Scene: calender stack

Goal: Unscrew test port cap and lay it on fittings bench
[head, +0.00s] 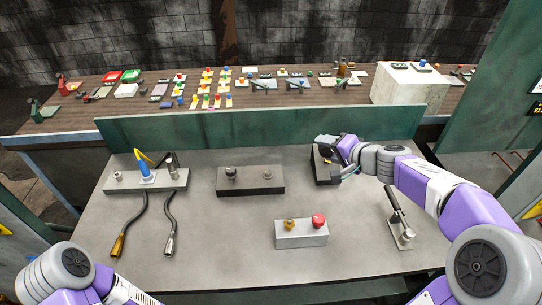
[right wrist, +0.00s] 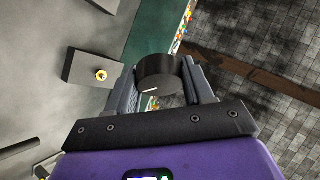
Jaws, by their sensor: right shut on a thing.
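My right gripper (head: 330,142) is shut on a black round cap (right wrist: 158,76) with a white line on its face. The cap sits between the two fingers in the right wrist view. Gripper and cap appear clear of the dark block (head: 322,172) near the grey bench's (head: 230,240) back edge. That block, also in the right wrist view (right wrist: 84,68), has a bare brass port (right wrist: 101,75) on top. My left gripper is out of view; only part of its arm shows at lower left.
A green upright panel (head: 250,128) runs behind the grey bench. A wooden bench (head: 130,92) beyond holds many small parts and a white box (head: 405,88). A grey block with a red button (head: 318,220) stands in front. Hoses (head: 130,225) lie at left.

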